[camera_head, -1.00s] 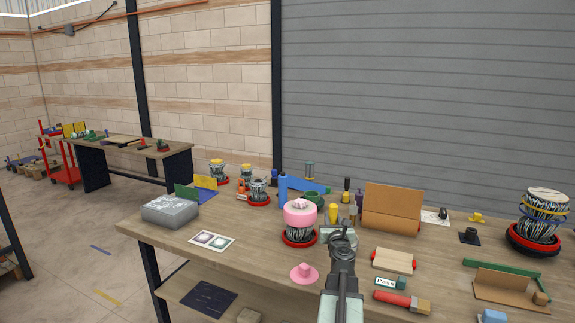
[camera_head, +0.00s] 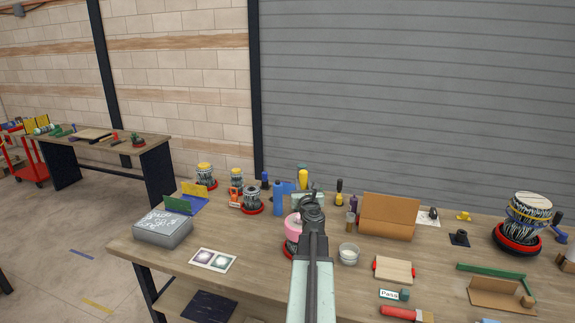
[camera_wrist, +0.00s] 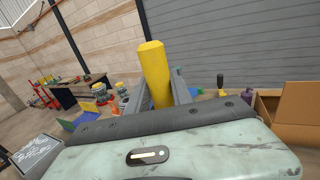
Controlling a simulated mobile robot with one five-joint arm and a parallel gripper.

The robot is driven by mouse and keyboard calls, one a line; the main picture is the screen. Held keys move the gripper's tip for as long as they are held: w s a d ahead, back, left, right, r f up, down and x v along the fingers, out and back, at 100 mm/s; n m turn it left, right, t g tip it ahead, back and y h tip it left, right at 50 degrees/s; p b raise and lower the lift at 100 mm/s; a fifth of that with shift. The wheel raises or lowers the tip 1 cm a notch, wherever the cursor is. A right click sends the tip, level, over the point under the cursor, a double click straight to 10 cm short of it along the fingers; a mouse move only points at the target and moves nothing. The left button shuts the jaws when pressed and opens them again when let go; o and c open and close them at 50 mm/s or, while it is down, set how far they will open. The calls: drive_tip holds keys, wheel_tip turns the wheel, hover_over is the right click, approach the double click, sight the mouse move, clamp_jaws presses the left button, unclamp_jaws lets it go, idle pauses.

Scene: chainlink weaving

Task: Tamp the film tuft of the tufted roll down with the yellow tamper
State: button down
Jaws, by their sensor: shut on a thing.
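The yellow tamper (camera_wrist: 155,68) stands upright between my gripper's two fingers (camera_wrist: 157,92) in the wrist view, and they are shut on it. In the head view the tamper's yellow top (camera_head: 303,175) shows just above my gripper (camera_head: 309,199). Its lower end is hidden.
A blue upright piece (camera_head: 278,198) stands left of the roll. A white bowl (camera_head: 348,254) and a cardboard box (camera_head: 388,217) are to the right. A grey box (camera_head: 163,229) and a printed card (camera_head: 212,260) lie left. The bench front between card and arm is clear.

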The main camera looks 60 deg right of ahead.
drive_tip(key=shift+r, duration=0.1)
drive_tip(key=shift+w, duration=0.15)
drive_tip(key=shift+b, duration=0.35)
wheel_tip(320, 180, down, 8)
drive_tip(key=b, duration=0.7)
drive_tip(key=shift+r, duration=0.25)
drive_tip(key=shift+f+b, duration=0.85)
drive_tip(key=shift+b, duration=0.15)
drive_tip(key=shift+r+p, duration=0.55)
drive_tip(key=shift+p, duration=0.05)
drive_tip(key=shift+f+b, duration=1.1)
drive_tip(key=shift+b, duration=0.05)
drive_tip(key=shift+r+p, duration=0.65)
